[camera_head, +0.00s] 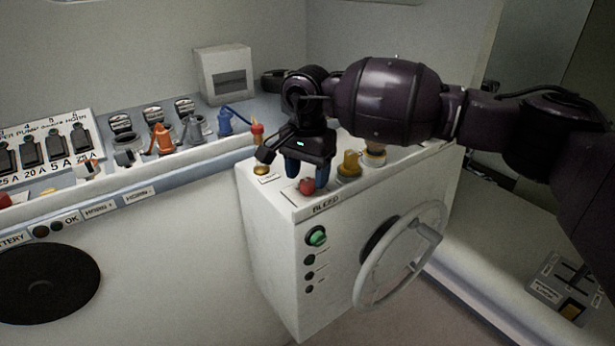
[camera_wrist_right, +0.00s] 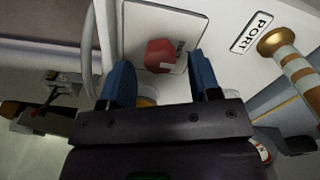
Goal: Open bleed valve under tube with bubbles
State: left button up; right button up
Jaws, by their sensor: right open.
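A red faceted knob (camera_head: 306,186) sits on top of the white console (camera_head: 270,215), above the "BLEED" label (camera_head: 326,206). In the right wrist view the red knob (camera_wrist_right: 159,56) is on a white plate (camera_wrist_right: 135,30). My right gripper (camera_head: 306,178) is open, pointing down over the console with its blue fingers apart. In the wrist view the knob shows between and just beyond the fingertips (camera_wrist_right: 162,75); I see no grip on it. A yellow knob (camera_head: 349,165) stands right of the gripper. No bubbles can be made out. My left gripper is out of view.
A handwheel (camera_head: 402,255) and green knob (camera_head: 316,236) are on the console front. A striped brass post (camera_wrist_right: 292,62) stands by the "PORT" label (camera_wrist_right: 251,32). Switches (camera_head: 45,150) and coloured clamps (camera_head: 161,139) line the left shelf. My right arm hides part of the console top.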

jog(key=shift+f, duration=0.9)
jog(key=c, duration=0.9)
